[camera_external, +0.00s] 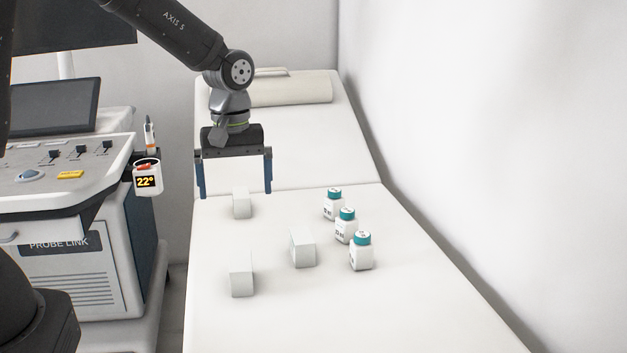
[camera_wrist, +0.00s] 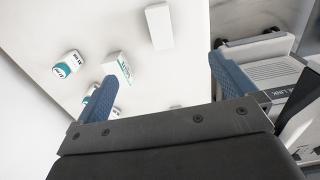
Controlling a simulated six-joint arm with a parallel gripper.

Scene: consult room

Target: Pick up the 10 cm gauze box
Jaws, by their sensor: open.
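Three plain white boxes stand on the bed: a small one (camera_external: 242,204) at the back left, one in the middle (camera_external: 303,248) and one at the front left (camera_external: 242,275). I cannot tell which is the 10 cm gauze box. The wrist view shows a box with teal lettering (camera_wrist: 118,67), too small to read, and a blank white box (camera_wrist: 159,26). A sliver of another white thing (camera_wrist: 176,107) shows at my gripper's edge. My gripper (camera_external: 234,192) is open and empty, pointing down, its blue fingers left and right of the back-left box in the picture, apparently above it.
Three white bottles with teal caps, (camera_external: 333,205), (camera_external: 346,226) and (camera_external: 361,252), stand right of the boxes. The white bed (camera_external: 330,320) is clear at the front. An ultrasound cart (camera_external: 90,255) stands left, and a wall (camera_external: 480,130) runs along the right.

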